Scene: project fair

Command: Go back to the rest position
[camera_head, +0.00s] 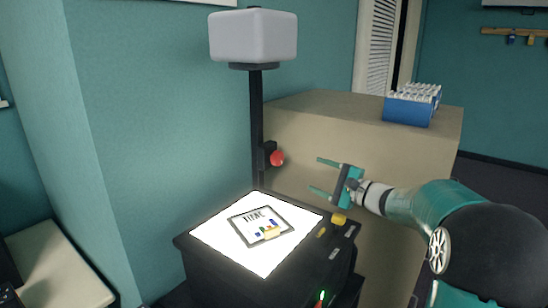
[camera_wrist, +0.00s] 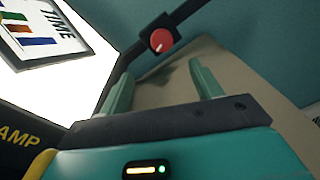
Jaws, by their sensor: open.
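My gripper (camera_head: 324,176) is open with nothing between its fingers.
A grey box-shaped head (camera_head: 253,36) tops the post. A beige cabinet (camera_head: 320,125) stands behind my gripper, with a blue box (camera_head: 408,110) on top. A teal wall (camera_head: 160,110) is at the left. A pale bench (camera_head: 55,265) is at lower left.

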